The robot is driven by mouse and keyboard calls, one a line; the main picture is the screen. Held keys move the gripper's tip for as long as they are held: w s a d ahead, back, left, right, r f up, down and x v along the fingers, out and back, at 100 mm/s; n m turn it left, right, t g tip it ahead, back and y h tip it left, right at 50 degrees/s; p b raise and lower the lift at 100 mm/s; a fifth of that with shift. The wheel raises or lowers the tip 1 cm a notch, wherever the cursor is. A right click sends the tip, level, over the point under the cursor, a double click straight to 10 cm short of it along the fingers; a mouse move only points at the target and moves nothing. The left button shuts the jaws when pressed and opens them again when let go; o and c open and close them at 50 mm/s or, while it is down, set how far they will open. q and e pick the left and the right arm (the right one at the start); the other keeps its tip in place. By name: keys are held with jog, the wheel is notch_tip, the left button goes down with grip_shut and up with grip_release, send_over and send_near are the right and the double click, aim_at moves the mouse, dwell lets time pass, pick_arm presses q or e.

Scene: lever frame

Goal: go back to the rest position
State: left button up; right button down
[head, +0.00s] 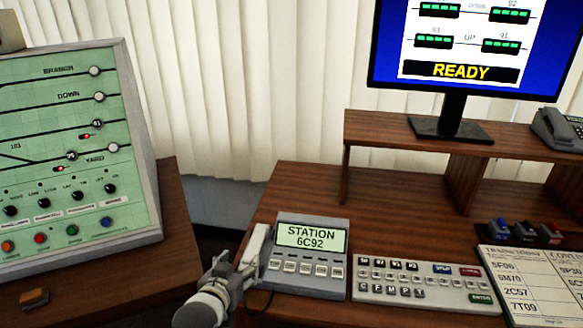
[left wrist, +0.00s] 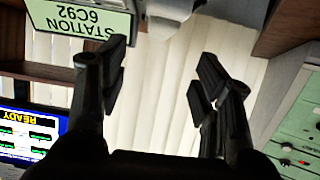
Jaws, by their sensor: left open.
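My left gripper (head: 236,270) is at the lower middle of the head view, just left of the station phone unit (head: 307,262). Its display reads STATION 6C92. In the left wrist view the two dark fingers of my left gripper (left wrist: 160,72) stand well apart with nothing between them. A pale grey handset-like piece (head: 259,246) is at the unit's left side, close to the gripper; whether they touch cannot be told. The unit's display shows upside down in the left wrist view (left wrist: 82,18). My right gripper is in neither view.
A green lever-frame panel (head: 75,160) stands on a wooden desk at left. Right of the phone unit are a keypad (head: 425,285), a paper board (head: 530,285) and several small coloured items. A shelf (head: 400,145) carries a READY monitor (head: 475,45) and a telephone (head: 560,128).

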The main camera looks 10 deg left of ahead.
pick_arm(q)
jog(key=s+f+m+g, duration=0.1)
jog(key=s+f+g, duration=0.25)
jog(key=s, duration=0.65)
jog(key=s+f+g, duration=0.3)
jog(key=s+f, duration=0.1)
jog(key=s, duration=0.7)
jog(key=s+f+m+g, duration=0.1)
jog(key=s+f+g, duration=0.3)
jog(key=s, duration=0.6)
notch_tip(320, 180, down, 24)
jog(key=s+a+f+g, duration=0.2)
jog(key=s+a+f, duration=0.1)
jog(key=s+f, duration=1.4)
jog(key=shift+s, duration=0.55)
